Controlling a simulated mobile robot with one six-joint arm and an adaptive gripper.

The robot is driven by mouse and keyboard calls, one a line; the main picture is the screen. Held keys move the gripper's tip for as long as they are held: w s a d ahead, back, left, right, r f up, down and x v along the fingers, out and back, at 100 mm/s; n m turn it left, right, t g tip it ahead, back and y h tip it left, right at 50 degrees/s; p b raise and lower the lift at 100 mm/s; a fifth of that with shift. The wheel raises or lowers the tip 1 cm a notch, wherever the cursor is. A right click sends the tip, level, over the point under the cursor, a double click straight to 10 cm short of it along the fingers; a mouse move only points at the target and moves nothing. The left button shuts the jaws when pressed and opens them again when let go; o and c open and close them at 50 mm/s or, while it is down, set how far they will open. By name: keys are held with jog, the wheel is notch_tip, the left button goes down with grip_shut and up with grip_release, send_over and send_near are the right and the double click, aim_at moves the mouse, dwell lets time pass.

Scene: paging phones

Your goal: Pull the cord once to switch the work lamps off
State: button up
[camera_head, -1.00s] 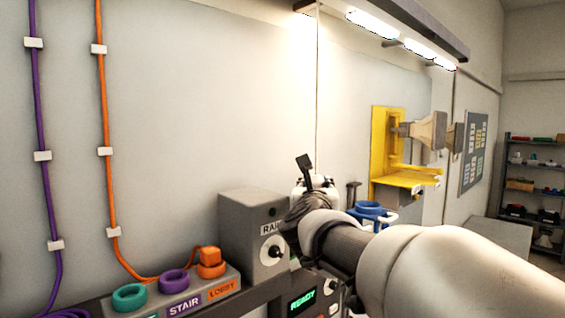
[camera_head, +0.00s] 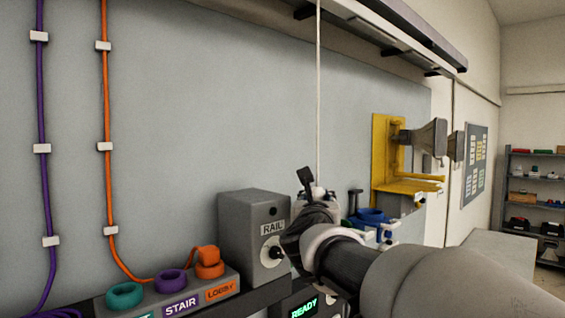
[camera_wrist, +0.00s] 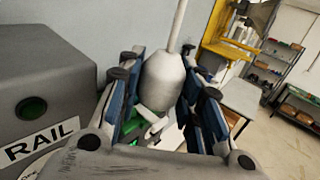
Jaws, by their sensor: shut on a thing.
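The pull cord (camera_head: 318,100) hangs straight down from the lamp fixture in the head view. Its pale bell-shaped handle (camera_wrist: 163,80) sits between my gripper's blue finger pads in the wrist view. My gripper (camera_wrist: 160,100) is shut on this handle; in the head view my gripper (camera_head: 318,198) is at the cord's lower end and hides most of the handle. The work lamps (camera_head: 375,25) under the shelf at the top are dark.
A grey box marked RAIL (camera_head: 250,235) stands just left of my gripper. Coloured rings (camera_head: 170,281) sit on a labelled rack at lower left. A yellow bracket (camera_head: 385,150) with a horn (camera_head: 427,138) is on the wall to the right.

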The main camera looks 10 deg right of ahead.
aim_at(317, 189)
jog(key=shift+w+f, duration=0.1)
jog(key=shift+f, duration=0.65)
jog(key=shift+r+p, duration=1.4)
jog(key=shift+r, duration=0.85)
jog(key=o, duration=1)
jog(key=b+v, duration=0.1)
jog(key=v, duration=1)
jog(key=shift+r, duration=0.15)
